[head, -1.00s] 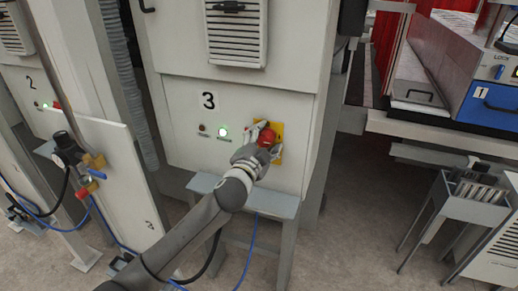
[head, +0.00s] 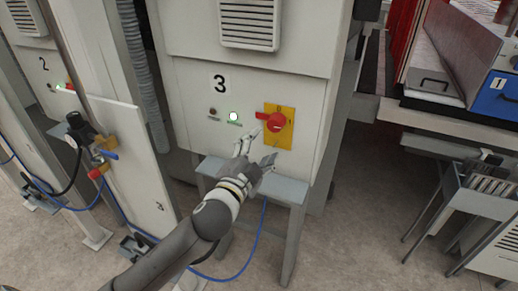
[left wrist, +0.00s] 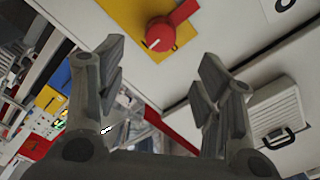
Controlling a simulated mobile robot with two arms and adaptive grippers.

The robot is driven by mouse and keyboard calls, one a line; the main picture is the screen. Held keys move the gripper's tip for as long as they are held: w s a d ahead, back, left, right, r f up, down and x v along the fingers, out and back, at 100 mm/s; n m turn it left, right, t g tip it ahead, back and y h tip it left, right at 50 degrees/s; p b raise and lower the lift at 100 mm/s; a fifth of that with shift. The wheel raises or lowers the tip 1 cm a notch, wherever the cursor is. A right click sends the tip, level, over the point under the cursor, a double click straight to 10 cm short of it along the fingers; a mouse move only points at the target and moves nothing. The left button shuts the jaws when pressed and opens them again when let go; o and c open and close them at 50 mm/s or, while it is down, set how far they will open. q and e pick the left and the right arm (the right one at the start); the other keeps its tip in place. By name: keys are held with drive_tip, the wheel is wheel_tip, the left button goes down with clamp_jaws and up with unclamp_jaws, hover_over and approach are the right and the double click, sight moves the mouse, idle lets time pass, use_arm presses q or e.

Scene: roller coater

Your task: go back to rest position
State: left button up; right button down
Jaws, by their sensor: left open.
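My left gripper (head: 256,152) is open and empty, just below and in front of the red rotary switch (head: 276,122) on cabinet 3. The switch sits on a yellow plate (head: 285,141), and its handle points left in the head view. In the left wrist view the open fingers (left wrist: 165,85) frame a gap, with the red switch (left wrist: 160,34) beyond their tips and apart from them. My right gripper is not in view.
A green lamp (head: 233,117) glows on the cabinet (head: 190,95). A small grey table (head: 290,188) stands under my left gripper. A post with a valve and gauge (head: 88,140) is at left, with blue hoses. A metal rack (head: 480,195) stands at right; floor between is clear.

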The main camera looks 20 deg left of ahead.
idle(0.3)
use_arm(q)
drive_tip(key=a+f+n+g+b, duration=0.1)
drive_tip(key=a+f+n+g, duration=0.2)
drive_tip(key=f, duration=1.9)
drive_tip(key=s+a+f+g+y+b, duration=0.1)
drive_tip(key=s+f+g, duration=0.25)
drive_tip(key=f, duration=0.85)
drive_tip(key=s+a+f+g+b, duration=0.15)
drive_tip(key=s+f, duration=0.35)
drive_tip(key=f, duration=0.6)
drive_tip(key=s+f+n+g, duration=0.1)
drive_tip(key=s+f+g, duration=0.2)
drive_tip(key=s+f, duration=0.6)
drive_tip(key=s+d+f+n+g, duration=0.1)
drive_tip(key=s+f, duration=0.8)
drive_tip(key=s, duration=0.9)
drive_tip(key=s+d+f+n+g+b, duration=0.1)
drive_tip(key=s+f+n+g, duration=0.2)
drive_tip(key=s, duration=1)
wheel_tip(320, 180, down, 6)
drive_tip(key=shift+s+r+g, duration=0.1)
drive_tip(key=shift+s+g, duration=0.3)
drive_tip(key=shift+g, duration=0.6)
